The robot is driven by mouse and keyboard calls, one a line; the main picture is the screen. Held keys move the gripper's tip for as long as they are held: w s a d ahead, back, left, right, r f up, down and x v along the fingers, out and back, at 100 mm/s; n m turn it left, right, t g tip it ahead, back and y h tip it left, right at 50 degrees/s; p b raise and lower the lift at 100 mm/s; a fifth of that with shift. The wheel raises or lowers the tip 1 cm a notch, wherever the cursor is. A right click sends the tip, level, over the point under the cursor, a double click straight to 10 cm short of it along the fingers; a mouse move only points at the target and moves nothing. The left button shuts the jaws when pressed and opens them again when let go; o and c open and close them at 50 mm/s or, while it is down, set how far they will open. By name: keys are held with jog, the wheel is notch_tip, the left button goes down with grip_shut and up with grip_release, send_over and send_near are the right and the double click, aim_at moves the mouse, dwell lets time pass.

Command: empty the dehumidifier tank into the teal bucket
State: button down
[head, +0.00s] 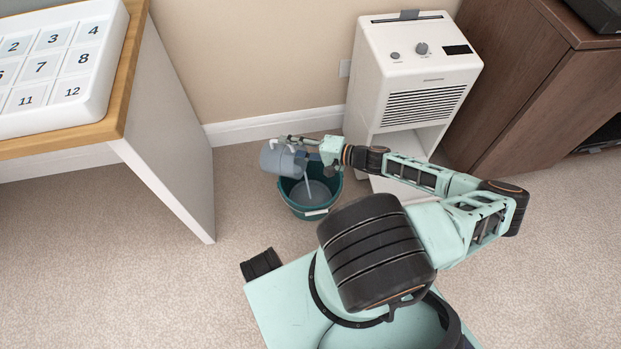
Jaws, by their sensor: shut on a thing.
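The teal bucket (334,199) stands upright on the carpet, between the table's side panel and the dehumidifier. The grey-blue dehumidifier tank (272,158) is held over the bucket, tilted. A pale stream of water runs down from it into the bucket, where a greyish surface shows inside. My gripper (304,153) is shut on the tank, at its right side; the fingers are small and partly hidden against it. The white dehumidifier (399,62) stands against the wall, with its lower tank bay (411,140) open and empty.
A wooden-topped table (125,100) with a white side panel (175,130) stands at the left, holding a white numbered board (60,60). A dark wooden cabinet (530,90) stands at the right. Carpet (120,270) is clear at the lower left.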

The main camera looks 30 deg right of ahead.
jog(key=shift+s+d+f, duration=0.1)
jog(key=shift+s+d, duration=0.2)
jog(key=shift+s, duration=0.05)
jog(key=shift+s+d+t+y, duration=0.15)
jog(key=shift+t+y, duration=0.15)
jog(key=shift+s+d+f+t+y, duration=0.4)
jog(key=shift+s+d+f+t, duration=0.15)
jog(key=shift+s+d, duration=0.1)
dwell(0.4)
jog(key=shift+a+r, duration=0.1)
